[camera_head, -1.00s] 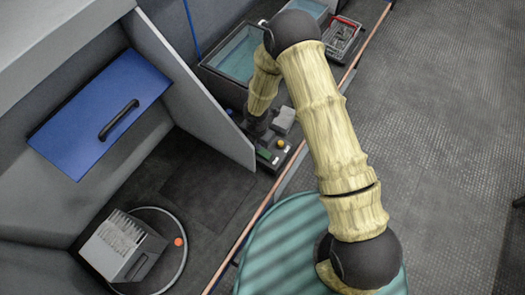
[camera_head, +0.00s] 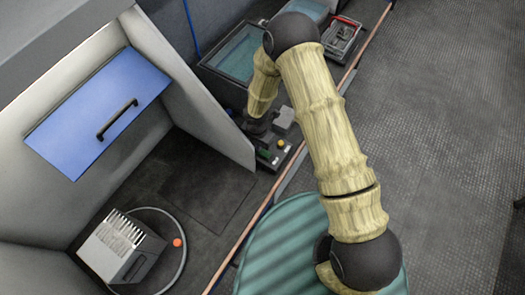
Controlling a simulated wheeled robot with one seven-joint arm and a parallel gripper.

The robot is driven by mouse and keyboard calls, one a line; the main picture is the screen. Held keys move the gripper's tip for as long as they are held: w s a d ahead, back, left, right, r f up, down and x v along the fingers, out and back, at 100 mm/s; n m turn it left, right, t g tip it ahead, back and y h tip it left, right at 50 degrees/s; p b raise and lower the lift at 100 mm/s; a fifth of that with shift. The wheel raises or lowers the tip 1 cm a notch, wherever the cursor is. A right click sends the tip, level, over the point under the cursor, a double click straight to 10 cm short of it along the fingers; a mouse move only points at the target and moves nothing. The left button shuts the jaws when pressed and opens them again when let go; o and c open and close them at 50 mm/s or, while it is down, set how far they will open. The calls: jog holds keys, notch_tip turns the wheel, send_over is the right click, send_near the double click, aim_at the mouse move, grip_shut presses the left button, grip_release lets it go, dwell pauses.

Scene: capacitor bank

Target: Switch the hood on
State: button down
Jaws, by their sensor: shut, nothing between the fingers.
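The hood (camera_head: 205,100) is a pale grey enclosure at the left with a blue panel (camera_head: 75,140) and a black handle on it. My gripper (camera_head: 259,130) is shut and empty, pointing down at the back left end of this box. Its fingertips are small and dark, and I cannot tell whether they touch the box.
A grey slotted block (camera_head: 120,245) sits on a round plate with an orange dot (camera_head: 177,242) inside the hood. Water-filled basins (camera_head: 235,55) and a tray with a red handle (camera_head: 343,35) stand behind the box. The floor at right is clear.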

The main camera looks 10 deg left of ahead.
jog(key=shift+r, duration=0.1)
notch_tip(320, 180, up, 7)
jog(key=p, duration=0.5)
dwell(0.4)
dwell(0.4)
jog(key=w+d+r+m+t, duration=0.1)
jog(key=w+d+r+m, duration=0.2)
jog(key=d+r+m, duration=1.35)
jog(key=s+d+r+m+t, duration=0.1)
jog(key=s+d+r+m, duration=0.8)
jog(key=r+m, duration=0.4)
jog(key=shift+s+r+m+t, duration=0.3)
jog(key=shift+s+m, duration=0.25)
jog(key=shift+m, duration=0.4)
